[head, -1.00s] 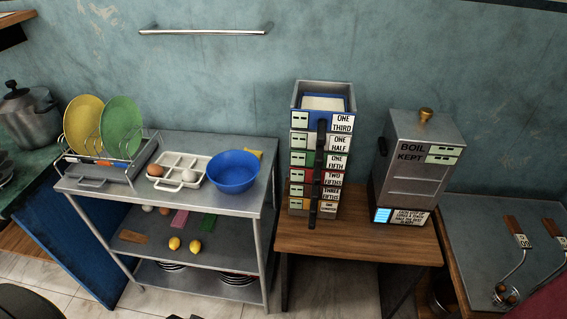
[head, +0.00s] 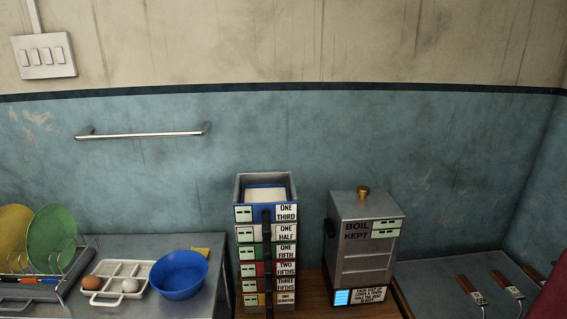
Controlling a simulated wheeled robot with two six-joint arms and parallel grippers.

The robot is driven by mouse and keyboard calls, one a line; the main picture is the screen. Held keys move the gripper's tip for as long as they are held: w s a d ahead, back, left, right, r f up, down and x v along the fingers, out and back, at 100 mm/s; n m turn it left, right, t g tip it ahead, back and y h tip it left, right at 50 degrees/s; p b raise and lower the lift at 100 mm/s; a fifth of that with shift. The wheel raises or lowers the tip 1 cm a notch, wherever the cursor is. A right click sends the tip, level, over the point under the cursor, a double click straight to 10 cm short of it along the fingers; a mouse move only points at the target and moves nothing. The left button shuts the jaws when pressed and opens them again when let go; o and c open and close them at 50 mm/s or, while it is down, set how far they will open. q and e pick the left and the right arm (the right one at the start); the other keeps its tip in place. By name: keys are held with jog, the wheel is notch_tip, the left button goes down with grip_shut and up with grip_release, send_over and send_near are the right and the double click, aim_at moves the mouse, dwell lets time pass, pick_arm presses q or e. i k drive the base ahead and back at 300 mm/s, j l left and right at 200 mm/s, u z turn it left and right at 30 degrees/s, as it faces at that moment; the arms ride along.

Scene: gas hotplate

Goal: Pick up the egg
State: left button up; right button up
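Neither of my grippers shows in the head view.
A blue bowl (head: 179,275) stands right beside the egg tray, with a yellow item (head: 201,252) behind it. A dish rack with a green plate (head: 51,237) and a yellow plate (head: 14,238) is at the left. A labelled drawer stack (head: 267,248) and a metal box (head: 364,246) stand further right.

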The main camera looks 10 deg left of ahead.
aim_at(90, 282)
jog(key=u, duration=1.6)
